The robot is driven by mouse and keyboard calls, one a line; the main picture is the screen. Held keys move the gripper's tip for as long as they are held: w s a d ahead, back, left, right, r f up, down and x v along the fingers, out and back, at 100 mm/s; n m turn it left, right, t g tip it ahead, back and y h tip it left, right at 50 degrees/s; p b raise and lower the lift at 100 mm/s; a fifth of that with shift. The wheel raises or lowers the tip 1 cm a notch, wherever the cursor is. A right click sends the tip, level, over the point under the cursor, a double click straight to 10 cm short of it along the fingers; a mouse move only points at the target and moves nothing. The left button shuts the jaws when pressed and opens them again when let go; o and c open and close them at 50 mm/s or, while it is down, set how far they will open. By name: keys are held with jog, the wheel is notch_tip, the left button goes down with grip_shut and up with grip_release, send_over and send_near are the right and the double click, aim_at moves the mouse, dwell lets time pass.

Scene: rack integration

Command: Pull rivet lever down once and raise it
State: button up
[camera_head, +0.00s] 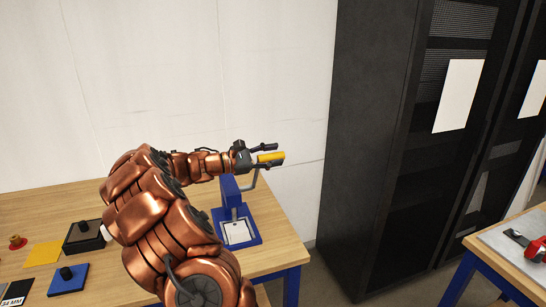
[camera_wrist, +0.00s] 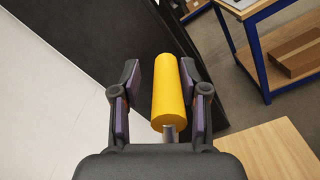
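The rivet lever ends in a yellow cylindrical handle (camera_head: 270,158) on a thin metal rod. It is raised above the blue press (camera_head: 233,196), whose blue base stands on the wooden table. My gripper (camera_head: 262,153) is at the handle. In the wrist view the yellow handle (camera_wrist: 168,92) lies between the two dark fingers of my gripper (camera_wrist: 163,85), with a visible gap on each side. The fingers are open. The lower part of the press is hidden in the wrist view.
A black cabinet (camera_head: 370,130) stands right of the table. The wooden table (camera_head: 275,255) also holds a black block, a blue plate (camera_head: 68,280), a yellow square (camera_head: 43,254) and a red knob (camera_head: 17,243) at left. Another table with a red tool (camera_head: 528,243) is at right.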

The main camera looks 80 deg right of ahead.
jog(key=shift+o, duration=0.3)
jog(key=v, duration=1.2)
dwell(0.4)
jog(key=s+a+f+t+y, duration=0.1)
jog(key=a+f+t+y, duration=0.2)
jog(key=a, duration=1.4)
jog(key=s+a+f+t+y, duration=0.2)
jog(key=a+f+t, duration=0.3)
jog(key=a, duration=1.3)
jog(key=s+a+f+t+y, duration=0.2)
jog(key=a+f+t+y, duration=0.1)
jog(key=a, duration=1.5)
jog(key=shift+a+f+t+y, duration=0.15)
jog(key=shift+f+t+y, duration=0.25)
jog(key=shift+t+y, duration=0.6)
